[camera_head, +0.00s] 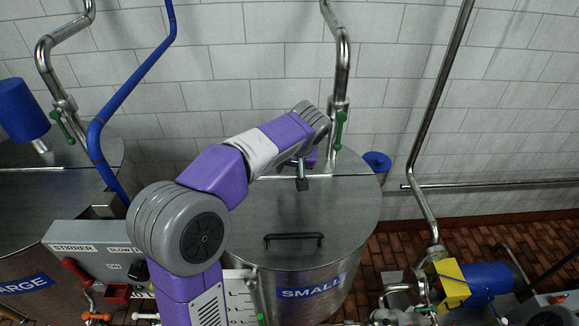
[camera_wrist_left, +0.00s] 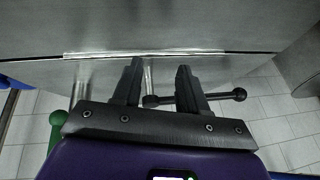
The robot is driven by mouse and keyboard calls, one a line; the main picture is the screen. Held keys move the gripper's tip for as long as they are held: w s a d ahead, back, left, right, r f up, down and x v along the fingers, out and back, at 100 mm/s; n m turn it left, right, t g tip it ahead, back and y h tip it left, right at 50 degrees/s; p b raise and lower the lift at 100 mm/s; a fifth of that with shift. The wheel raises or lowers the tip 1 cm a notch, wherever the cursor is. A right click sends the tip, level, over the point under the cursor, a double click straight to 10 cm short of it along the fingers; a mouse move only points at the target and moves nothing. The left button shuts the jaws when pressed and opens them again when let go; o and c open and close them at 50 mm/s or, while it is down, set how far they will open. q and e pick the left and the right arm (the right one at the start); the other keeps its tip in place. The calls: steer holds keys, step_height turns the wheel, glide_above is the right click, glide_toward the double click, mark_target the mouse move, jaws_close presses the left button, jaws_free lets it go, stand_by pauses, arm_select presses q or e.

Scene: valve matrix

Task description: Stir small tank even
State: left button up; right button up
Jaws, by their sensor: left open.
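The small tank (camera_head: 320,215) stands in the middle of the head view, a steel drum with a blue "SMALL" label (camera_head: 310,290) and a dark lid handle (camera_head: 293,238). My left arm reaches over its lid, and my left gripper (camera_head: 303,184) shows only partly, above the lid's rear half. In the left wrist view my left gripper (camera_wrist_left: 158,75) is open, with its two dark fingers apart. A dark bar with ball ends (camera_wrist_left: 226,95) shows by the right finger; I cannot tell whether they touch. My right gripper is out of view.
A grey box (camera_head: 95,255) marked "STIRRER" and "SLOW", with a red lever (camera_head: 76,270), stands left of the small tank. The large tank (camera_head: 45,190) is further left. Pipes with green valve handles (camera_head: 340,128) run along the tiled wall. A yellow and blue pump (camera_head: 485,283) is at lower right.

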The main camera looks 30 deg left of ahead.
arm_select(q)
steer(key=v, duration=0.7)
steer(key=shift+r+p, duration=0.3)
steer(key=shift+p, duration=0.15)
steer(key=shift+s+d, duration=0.1)
